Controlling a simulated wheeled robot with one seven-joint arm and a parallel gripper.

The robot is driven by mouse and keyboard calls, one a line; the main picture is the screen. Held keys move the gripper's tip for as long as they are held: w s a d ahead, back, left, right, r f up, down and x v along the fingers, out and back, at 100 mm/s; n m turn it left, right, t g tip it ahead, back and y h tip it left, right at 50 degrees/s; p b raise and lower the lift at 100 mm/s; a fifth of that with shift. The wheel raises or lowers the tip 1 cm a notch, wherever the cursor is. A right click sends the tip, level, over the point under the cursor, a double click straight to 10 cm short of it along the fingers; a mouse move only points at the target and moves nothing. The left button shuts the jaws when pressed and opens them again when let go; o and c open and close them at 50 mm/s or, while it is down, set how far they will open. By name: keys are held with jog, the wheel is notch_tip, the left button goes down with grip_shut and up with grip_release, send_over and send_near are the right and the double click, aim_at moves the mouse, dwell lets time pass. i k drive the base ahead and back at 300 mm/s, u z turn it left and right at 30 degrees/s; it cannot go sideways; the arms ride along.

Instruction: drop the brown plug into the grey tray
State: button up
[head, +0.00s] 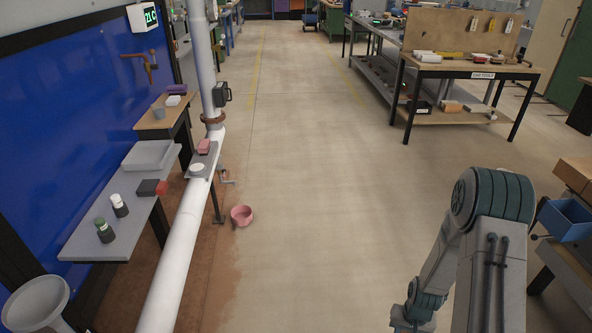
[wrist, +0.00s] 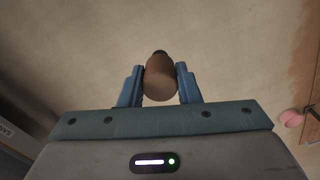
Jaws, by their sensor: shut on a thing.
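The brown plug (wrist: 160,80) sits between the two blue fingers of my gripper (wrist: 159,72) in the wrist view. The fingers are shut on it, and its dark narrow end points away from the palm. Bare floor lies behind it in the wrist view. In the head view my arm is at the lower right, and the gripper and plug cannot be made out there. The grey tray (head: 151,168) is on the grey bench at the left of the head view, far from my arm. It looks empty.
A white pipe (head: 184,240) runs along the bench's front. A pink bowl (head: 241,215) lies on the floor. A workbench (head: 468,72) stands back right. The middle floor is clear.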

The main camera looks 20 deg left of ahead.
aim_at(154, 157)
jog(key=u, duration=0.2)
jog(key=i, duration=1.35)
jog(key=u, duration=1.1)
jog(key=i, duration=0.8)
jog(key=u, duration=0.8)
